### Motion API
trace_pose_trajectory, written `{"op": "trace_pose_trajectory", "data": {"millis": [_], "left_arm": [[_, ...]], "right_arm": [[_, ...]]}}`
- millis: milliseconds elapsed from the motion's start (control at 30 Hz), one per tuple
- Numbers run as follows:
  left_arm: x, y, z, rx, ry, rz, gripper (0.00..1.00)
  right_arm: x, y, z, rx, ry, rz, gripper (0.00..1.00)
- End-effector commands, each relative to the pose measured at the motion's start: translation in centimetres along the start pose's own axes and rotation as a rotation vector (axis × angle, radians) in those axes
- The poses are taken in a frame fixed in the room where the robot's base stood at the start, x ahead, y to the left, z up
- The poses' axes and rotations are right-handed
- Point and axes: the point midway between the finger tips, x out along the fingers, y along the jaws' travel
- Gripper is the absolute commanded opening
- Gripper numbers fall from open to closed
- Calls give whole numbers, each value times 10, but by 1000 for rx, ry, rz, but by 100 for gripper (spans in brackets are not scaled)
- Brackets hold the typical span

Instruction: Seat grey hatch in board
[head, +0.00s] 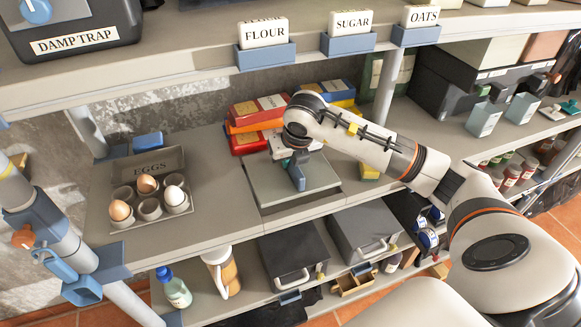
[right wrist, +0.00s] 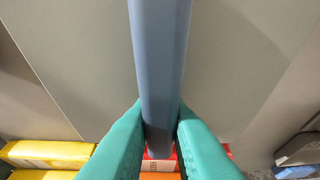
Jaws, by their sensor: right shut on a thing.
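The grey hatch (head: 322,176) is a flat panel with an upright blue-grey handle (head: 297,176). My right gripper (head: 294,162) is shut on the handle. In the right wrist view, its teal fingers (right wrist: 161,135) press both sides of the handle (right wrist: 161,60), with the hatch panel (right wrist: 90,50) behind. The hatch is over the grey board (head: 222,165) on the middle shelf. A dark gap shows along its front edge, so it does not look flush there. The arm and the hatch hide most of the opening. My left gripper is not in view.
An egg tray (head: 150,212) with several eggs stands left of the hatch. Red and yellow boxes (head: 258,108) stand close behind it. Labelled canisters (head: 265,38) line the shelf above. Dark boxes (head: 292,250) and bottles stand below. Bare board lies between the tray and the hatch.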

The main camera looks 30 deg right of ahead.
Motion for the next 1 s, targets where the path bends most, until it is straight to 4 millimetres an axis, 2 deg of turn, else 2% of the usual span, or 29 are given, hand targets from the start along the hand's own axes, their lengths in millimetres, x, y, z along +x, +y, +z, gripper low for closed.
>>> {"op": "trace_pose_trajectory", "data": {"millis": [200, 533, 567, 667, 1000], "left_arm": [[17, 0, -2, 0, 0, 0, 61], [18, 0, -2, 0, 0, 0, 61], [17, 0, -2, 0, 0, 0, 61], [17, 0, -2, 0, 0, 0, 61], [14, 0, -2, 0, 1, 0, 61]], "right_arm": [[30, 0, 13, -1, -1, 0, 0], [31, 0, 14, 0, 0, 0, 0], [31, 0, 14, 0, -1, 0, 18], [30, 0, 14, 0, -1, 0, 35], [27, 0, 12, 0, -1, 0, 37]]}}
